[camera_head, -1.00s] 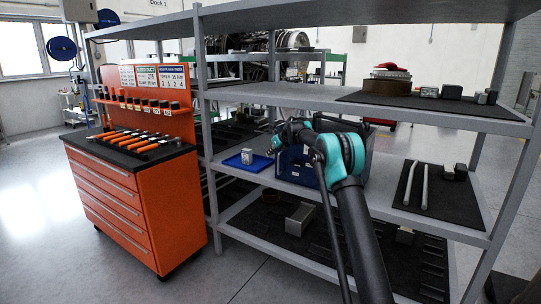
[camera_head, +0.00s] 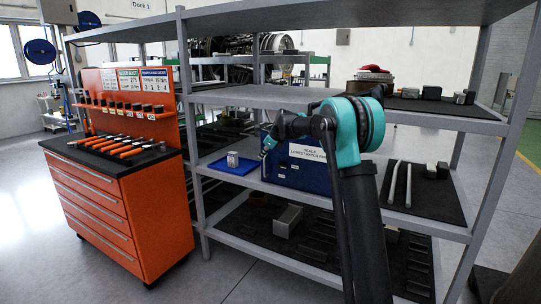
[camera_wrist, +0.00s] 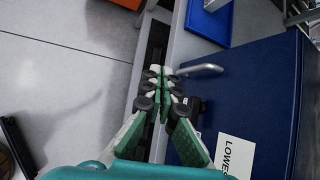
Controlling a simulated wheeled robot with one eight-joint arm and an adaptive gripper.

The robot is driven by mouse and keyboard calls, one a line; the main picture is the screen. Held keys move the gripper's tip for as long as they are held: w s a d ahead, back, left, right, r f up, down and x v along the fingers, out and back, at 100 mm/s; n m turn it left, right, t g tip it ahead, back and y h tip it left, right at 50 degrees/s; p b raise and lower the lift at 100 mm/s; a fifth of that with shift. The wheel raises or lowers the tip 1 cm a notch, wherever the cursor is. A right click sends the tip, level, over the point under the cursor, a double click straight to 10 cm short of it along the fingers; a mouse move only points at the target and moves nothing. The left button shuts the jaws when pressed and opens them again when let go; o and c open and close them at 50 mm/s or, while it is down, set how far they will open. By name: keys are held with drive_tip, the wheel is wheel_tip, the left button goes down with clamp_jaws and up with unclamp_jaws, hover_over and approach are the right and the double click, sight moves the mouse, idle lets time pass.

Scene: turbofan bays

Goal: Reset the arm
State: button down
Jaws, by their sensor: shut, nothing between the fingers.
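My arm reaches up in front of the grey shelf rack (camera_head: 262,97), with its teal and black elbow large at the middle shelf's height. My gripper (camera_head: 266,150) is at the far end, small and partly hidden by my arm links, in front of the blue box and right of the blue tray. In the wrist view my gripper (camera_wrist: 160,72) has its green-backed fingers together at the tips, with nothing held. Behind the fingers in that view are the shelf edge and the blue box (camera_wrist: 250,85) with a white label; whether they touch cannot be told.
A blue tray (camera_head: 221,170) with a small light container (camera_head: 232,159) lies on the middle shelf. Two pale rods (camera_head: 400,182) lie on a dark mat at right. An orange tool cabinet (camera_head: 115,210) stands left. The floor in front is clear.

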drive_tip(key=s+d+f+n+h, duration=0.1)
drive_tip(key=s+d+f+n, duration=0.6)
drive_tip(key=s, duration=1.1)
drive_tip(key=s+d+f+n+g+h, duration=0.1)
drive_tip(key=s+d+f+n, duration=0.6)
drive_tip(key=s, duration=1.1)
drive_tip(key=s+d+f+n+g+h, duration=0.1)
drive_tip(key=s+d+f+n+h, duration=0.2)
drive_tip(key=s, duration=1.5)
drive_tip(key=d+f+n, duration=0.4)
drive_tip(key=d+n, duration=0.1)
drive_tip(key=d, duration=0.2)
drive_tip(key=shift+s+d+n, duration=0.2)
drive_tip(key=shift+s+n, duration=0.1)
drive_tip(key=shift+s, duration=0.05)
drive_tip(key=shift+r, duration=0.1)
